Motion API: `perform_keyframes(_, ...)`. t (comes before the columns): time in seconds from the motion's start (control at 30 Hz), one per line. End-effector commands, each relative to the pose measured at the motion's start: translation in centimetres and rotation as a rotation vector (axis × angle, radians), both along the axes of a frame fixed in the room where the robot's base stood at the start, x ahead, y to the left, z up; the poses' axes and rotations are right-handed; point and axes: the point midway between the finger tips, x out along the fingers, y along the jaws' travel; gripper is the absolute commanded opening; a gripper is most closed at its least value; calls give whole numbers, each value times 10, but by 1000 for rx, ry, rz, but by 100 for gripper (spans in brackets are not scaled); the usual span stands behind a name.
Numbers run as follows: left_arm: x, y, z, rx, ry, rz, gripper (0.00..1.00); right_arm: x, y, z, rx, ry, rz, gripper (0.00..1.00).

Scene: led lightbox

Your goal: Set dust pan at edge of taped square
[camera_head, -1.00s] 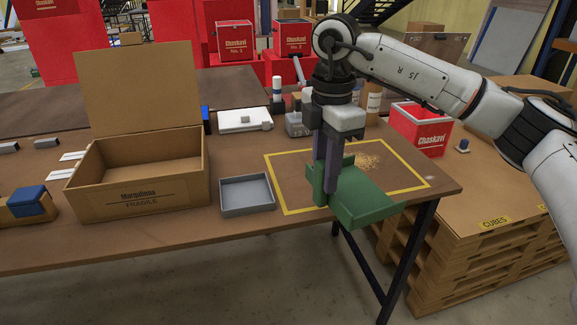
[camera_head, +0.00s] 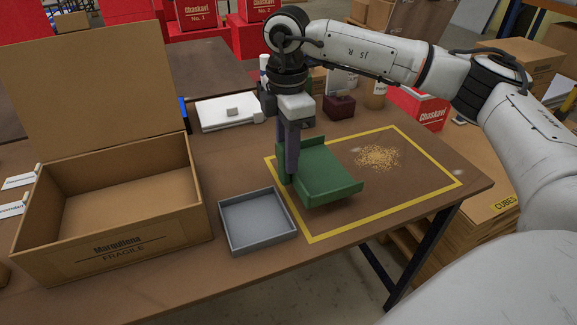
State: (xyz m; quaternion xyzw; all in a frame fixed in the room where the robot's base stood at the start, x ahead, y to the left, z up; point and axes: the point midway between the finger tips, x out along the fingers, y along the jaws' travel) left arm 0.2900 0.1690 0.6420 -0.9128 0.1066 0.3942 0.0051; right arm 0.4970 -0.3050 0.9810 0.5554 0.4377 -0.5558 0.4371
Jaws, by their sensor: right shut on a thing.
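The green dust pan (camera_head: 325,175) is at the left part of the yellow taped square (camera_head: 413,207), over its left tape line. My right gripper (camera_head: 289,165) points down and is shut on the upright part at the dust pan's left end. I cannot tell whether the pan touches the table or hangs just above it. A pile of tan crumbs (camera_head: 378,157) lies inside the square, to the right of the pan and apart from it. My left gripper is not in view.
A grey tray (camera_head: 257,221) sits just left of the square. An open cardboard box (camera_head: 115,215) stands further left. A dark red box (camera_head: 339,107) and a bottle (camera_head: 376,94) stand behind the square. The table's front edge runs close below.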

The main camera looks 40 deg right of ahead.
Motion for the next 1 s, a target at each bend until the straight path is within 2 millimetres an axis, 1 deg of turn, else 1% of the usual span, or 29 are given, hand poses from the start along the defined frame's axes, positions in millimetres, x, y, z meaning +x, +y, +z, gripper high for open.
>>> perform_keyframes(0.17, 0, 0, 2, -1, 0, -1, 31, 0, 0, -14, 0, 0, 1, 0)
perform_keyframes(0.33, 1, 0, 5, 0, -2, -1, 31, 0, 0, -38, 0, 1, 1, 0)
perform_keyframes(0.7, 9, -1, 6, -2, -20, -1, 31, 0, 0, -44, 1, -1, 1, 0)
perform_keyframes(0.73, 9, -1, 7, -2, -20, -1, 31, 0, 0, -44, 0, -1, 1, 28)
perform_keyframes(0.8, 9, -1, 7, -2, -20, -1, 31, 0, 0, -43, 0, -1, 1, 40)
perform_keyframes(0.83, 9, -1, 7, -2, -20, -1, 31, 0, 0, -43, 0, -1, 1, 43)
perform_keyframes(1.0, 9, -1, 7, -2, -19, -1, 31, 0, 0, -43, 0, -1, 1, 43)
